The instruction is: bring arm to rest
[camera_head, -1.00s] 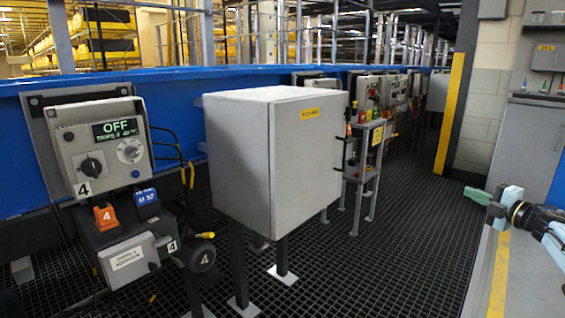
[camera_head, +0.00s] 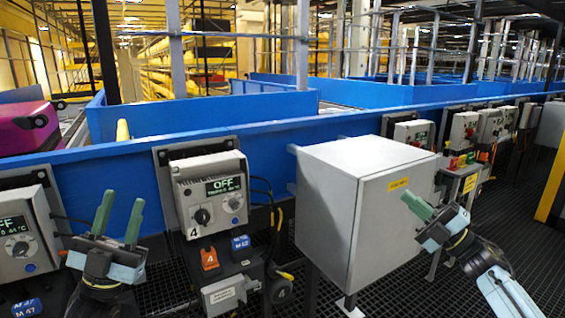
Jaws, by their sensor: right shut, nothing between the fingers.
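My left gripper (camera_head: 122,199) is at the lower left, pointing up, in front of the conveyor's blue wall. Its two green fingers stand apart with nothing between them. My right gripper (camera_head: 407,197) is at the right, in front of the grey cabinet's right side in the picture. Its green fingers are together and hold nothing, pointing up and left. My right forearm runs down to the lower right corner. Whether the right fingertips touch the cabinet cannot be told.
A grey cabinet (camera_head: 335,210) on legs stands at centre right. A control box reading OFF (camera_head: 211,190) is left of it, another (camera_head: 22,235) at the far left edge. A blue conveyor wall (camera_head: 290,132) runs behind. A magenta case (camera_head: 25,125) is at the far left. Black grating (camera_head: 400,295) covers the floor.

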